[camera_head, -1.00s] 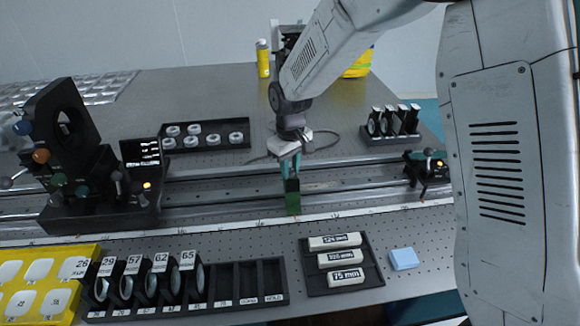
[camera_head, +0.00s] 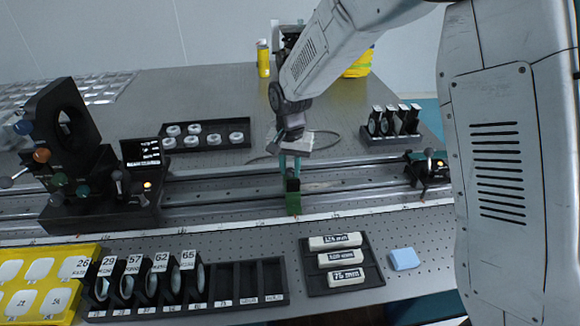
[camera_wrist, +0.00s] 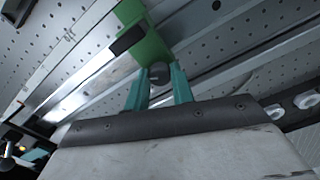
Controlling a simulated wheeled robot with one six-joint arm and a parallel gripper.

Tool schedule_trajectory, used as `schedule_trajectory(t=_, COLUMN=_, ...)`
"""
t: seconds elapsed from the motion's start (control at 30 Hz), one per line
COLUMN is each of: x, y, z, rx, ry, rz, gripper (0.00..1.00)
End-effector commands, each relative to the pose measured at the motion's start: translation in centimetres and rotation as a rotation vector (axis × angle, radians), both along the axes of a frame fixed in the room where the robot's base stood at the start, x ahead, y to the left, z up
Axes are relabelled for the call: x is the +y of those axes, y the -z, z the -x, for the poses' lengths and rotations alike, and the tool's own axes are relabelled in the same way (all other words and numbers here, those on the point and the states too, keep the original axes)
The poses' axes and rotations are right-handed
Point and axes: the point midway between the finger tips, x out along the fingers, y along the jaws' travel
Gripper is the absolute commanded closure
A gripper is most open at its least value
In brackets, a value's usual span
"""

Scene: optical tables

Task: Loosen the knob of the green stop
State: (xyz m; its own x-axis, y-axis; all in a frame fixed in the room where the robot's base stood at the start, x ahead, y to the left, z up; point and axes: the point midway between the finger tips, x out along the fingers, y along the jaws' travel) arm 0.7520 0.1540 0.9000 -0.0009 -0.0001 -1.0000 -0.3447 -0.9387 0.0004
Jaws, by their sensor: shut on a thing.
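The green stop (camera_head: 293,202) sits on the rail in the middle of the bench in the head view, with a dark upper part. In the wrist view the green stop (camera_wrist: 150,45) is at the top centre, with a black strip beside it. Its dark round knob (camera_wrist: 160,72) lies between my two teal fingertips. My gripper (camera_head: 290,168) reaches down onto the stop from above and behind. In the wrist view my gripper (camera_wrist: 159,82) is shut on the knob, one finger on each side. The knob is largely hidden in the head view.
A black optical mount (camera_head: 70,150) stands on the rail at left, and another device (camera_head: 427,172) at right. A slotted lens rack (camera_head: 240,285), a tray of white blocks (camera_head: 310,280) and a blue block (camera_head: 404,259) lie in front. A cable (camera_head: 335,137) lies behind.

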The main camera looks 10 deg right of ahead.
Motion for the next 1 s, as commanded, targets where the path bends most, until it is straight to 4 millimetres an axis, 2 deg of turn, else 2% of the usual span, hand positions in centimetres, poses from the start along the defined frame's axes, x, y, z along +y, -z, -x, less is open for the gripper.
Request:
schedule_trajectory(t=0.2, x=0.05, y=-0.12, z=-0.13, rx=-0.004, ry=0.172, rz=-0.002, gripper=0.99)
schedule_trajectory(t=0.5, x=0.07, y=-0.13, z=-0.15, rx=-0.004, ry=0.328, rz=-0.001, gripper=0.99)
schedule_trajectory(t=1.0, x=0.07, y=-0.14, z=-0.18, rx=-0.004, ry=0.387, rz=-0.001, gripper=0.99)
